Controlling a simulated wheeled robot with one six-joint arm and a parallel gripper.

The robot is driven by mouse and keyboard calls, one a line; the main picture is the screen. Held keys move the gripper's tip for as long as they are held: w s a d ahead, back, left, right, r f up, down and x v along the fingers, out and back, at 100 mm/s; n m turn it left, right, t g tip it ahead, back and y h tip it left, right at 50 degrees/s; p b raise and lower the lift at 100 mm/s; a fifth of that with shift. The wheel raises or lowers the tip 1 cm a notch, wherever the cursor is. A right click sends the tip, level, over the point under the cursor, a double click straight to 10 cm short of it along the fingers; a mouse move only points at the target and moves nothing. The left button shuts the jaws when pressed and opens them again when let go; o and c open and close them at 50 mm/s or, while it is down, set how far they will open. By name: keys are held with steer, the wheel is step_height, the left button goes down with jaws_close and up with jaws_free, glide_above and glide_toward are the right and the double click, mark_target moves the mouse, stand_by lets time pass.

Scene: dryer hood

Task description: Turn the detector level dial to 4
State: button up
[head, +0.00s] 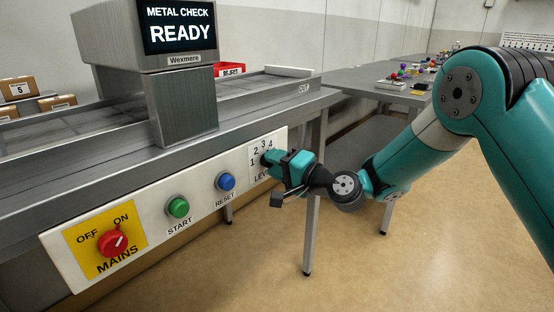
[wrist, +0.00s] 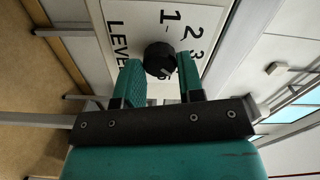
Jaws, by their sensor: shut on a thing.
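The level dial is a small black round knob (wrist: 159,57) on the white control panel, seen in the wrist view between the two teal fingers of my gripper (wrist: 160,68). The fingers are shut on its sides. The printed numbers 1, 2 and 3 and part of the word LEVEL show around it. I cannot make out which number the dial points to. In the head view my gripper (head: 268,160) reaches the right end of the panel (head: 201,198) and mostly hides the dial. The numbers 1 to 4 show above it there.
Left of the dial on the panel are a blue RESET button (head: 225,181), a green START button (head: 178,207) and a red MAINS knob (head: 113,242). The detector screen (head: 180,25) reads METAL CHECK READY. A red reject bin (head: 230,69) stands behind the conveyor.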

steer(key=shift+f+m, duration=0.1)
steer(key=shift+m, duration=0.2)
steer(key=o, duration=0.9)
steer(key=b+v, duration=0.7)
steer(key=v, duration=1)
steer(key=shift+s+d, duration=0.15)
steer(key=shift+s, duration=0.1)
